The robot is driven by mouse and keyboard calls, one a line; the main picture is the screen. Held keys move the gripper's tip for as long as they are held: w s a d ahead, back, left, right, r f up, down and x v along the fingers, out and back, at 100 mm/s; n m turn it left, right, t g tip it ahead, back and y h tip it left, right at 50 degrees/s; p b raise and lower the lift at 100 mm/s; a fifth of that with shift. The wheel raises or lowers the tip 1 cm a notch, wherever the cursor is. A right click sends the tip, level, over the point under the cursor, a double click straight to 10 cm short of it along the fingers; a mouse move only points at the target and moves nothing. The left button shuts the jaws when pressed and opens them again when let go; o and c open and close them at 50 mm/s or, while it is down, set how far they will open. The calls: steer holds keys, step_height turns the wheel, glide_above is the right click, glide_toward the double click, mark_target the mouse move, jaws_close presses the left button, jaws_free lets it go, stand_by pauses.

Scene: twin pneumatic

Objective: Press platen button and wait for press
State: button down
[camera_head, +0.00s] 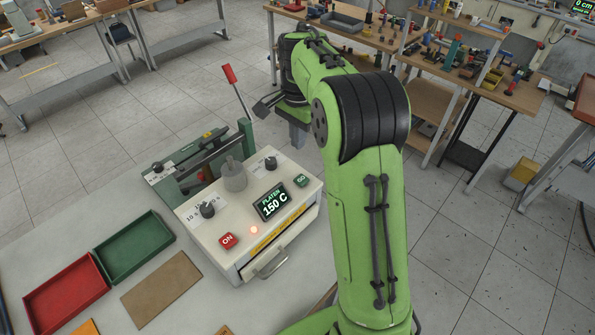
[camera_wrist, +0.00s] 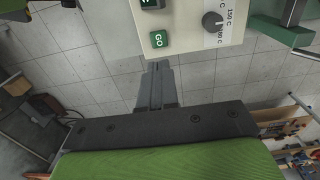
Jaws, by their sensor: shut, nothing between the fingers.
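The press control box (camera_head: 226,219) is a pale machine on the table, with a display (camera_head: 271,203) reading "PLATEN 150 C". A green GO button (camera_head: 301,181) is at its right edge and a red ON button (camera_head: 227,241) is at its front left, next to a lit orange lamp (camera_head: 254,230). The GO button also shows in the wrist view (camera_wrist: 159,39). My gripper (camera_wrist: 155,66) is shut and empty, its tips just below the GO button in the wrist view; I cannot tell whether they touch the box. In the head view my arm hides most of the gripper.
A green press with a red-tipped lever (camera_head: 235,88) stands behind the box. A red tray (camera_head: 66,297), a green tray (camera_head: 133,246) and a brown board (camera_head: 161,289) lie on the table to the left. Benches with tools (camera_head: 470,60) stand at the back right. Tiled floor is open between.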

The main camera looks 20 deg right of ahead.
mark_target(298, 181)
step_height(298, 181, down, 12)
steer(key=shift+s+a+f, duration=0.1)
steer(key=shift+s+f, duration=0.05)
steer(key=shift+f, duration=0.05)
